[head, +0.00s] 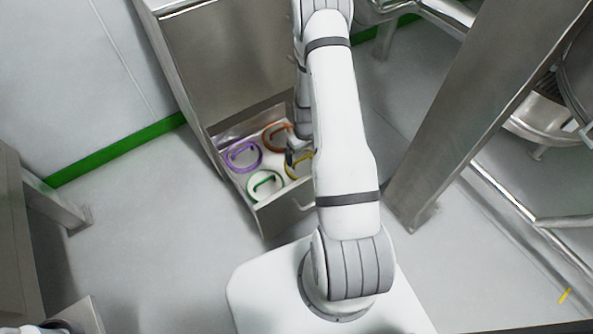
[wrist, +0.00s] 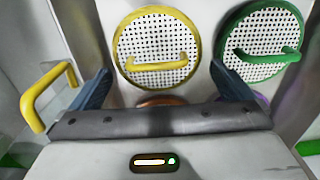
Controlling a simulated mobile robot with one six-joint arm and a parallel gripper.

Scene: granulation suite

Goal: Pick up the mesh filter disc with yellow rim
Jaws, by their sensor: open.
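The mesh filter disc with yellow rim (wrist: 152,33) lies in an open drawer, its white perforated face and yellow bar handle showing in the wrist view. In the head view only part of its yellow rim (head: 292,172) shows beside my arm. My gripper (wrist: 160,70) is open and empty, its two dark fingers spread left and right of the yellow handle in the picture. In the head view my gripper (head: 299,152) is over the drawer, partly hidden by my arm. I cannot tell its exact height above the handle.
The drawer (head: 284,212) also holds a green-rimmed disc (head: 265,186), a purple-rimmed disc (head: 242,156) and an orange-rimmed disc (head: 277,136). A yellow bar handle (wrist: 45,90) stands outside the drawer wall. A steel post (head: 470,120) rises at right.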

